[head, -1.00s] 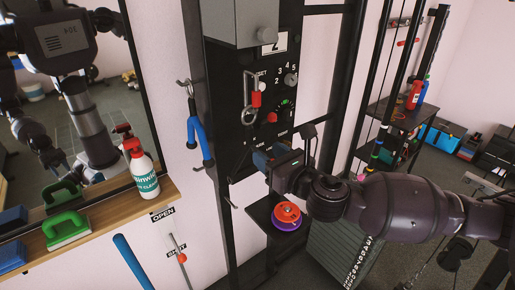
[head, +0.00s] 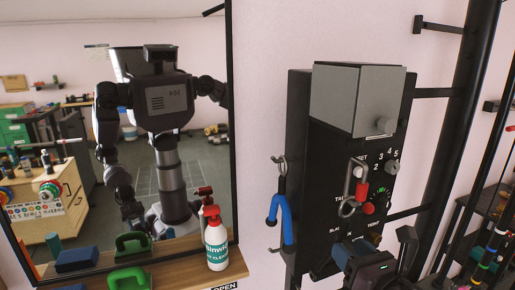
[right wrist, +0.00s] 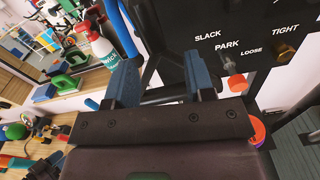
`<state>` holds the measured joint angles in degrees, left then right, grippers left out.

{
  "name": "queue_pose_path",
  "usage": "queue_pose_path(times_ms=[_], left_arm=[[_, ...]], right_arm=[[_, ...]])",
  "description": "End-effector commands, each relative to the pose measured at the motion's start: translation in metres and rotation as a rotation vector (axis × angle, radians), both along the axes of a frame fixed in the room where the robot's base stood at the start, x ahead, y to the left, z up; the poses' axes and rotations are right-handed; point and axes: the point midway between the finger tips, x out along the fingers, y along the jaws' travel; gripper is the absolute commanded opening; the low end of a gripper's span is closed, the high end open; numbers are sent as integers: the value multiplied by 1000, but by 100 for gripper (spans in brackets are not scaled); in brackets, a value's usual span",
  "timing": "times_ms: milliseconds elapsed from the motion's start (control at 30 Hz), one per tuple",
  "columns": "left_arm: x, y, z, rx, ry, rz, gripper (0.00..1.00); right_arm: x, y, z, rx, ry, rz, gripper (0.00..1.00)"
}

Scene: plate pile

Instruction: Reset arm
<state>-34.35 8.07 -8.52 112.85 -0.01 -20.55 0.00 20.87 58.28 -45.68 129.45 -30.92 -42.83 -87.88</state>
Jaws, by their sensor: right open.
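My right gripper (head: 376,250) is at the bottom right of the head view, in front of the lower part of a black control panel (head: 343,165). In the right wrist view its two blue-padded fingers (right wrist: 163,78) stand wide apart with nothing between them. The panel's SLACK, PARK, LOOSE and TIGHT labels and a knob (right wrist: 286,52) lie beyond the fingers there. A metal carabiner (head: 349,188) with a red part hangs on the panel. My left gripper is not directly in view.
A mirror (head: 190,75) at the left reflects my body and a workshop. A shelf (head: 235,270) below it bears a spray bottle (head: 215,238) and a green-handled brush (head: 128,275). A blue forked handle (head: 281,215) hangs beside the panel. Black uprights (head: 463,130) stand at the right.

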Motion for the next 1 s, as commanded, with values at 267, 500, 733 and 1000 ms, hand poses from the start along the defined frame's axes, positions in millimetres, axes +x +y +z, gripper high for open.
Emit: queue_pose_path(times_ms=[267,500,733,1000], left_arm=[[-8,0,-6,-2,15,4,43],[-7,0,-9,-1,14,3,43],[-4,0,-8,-1,5,1,43],[-3,0,-10,0,3,0,43]], right_arm=[[-12,4,-56,436,249,-60,49],[-36,-3,-125,1032,527,-212,49],[-77,-26,-199,1701,713,-454,49],[-150,-64,-281,2459,692,-779,49]])
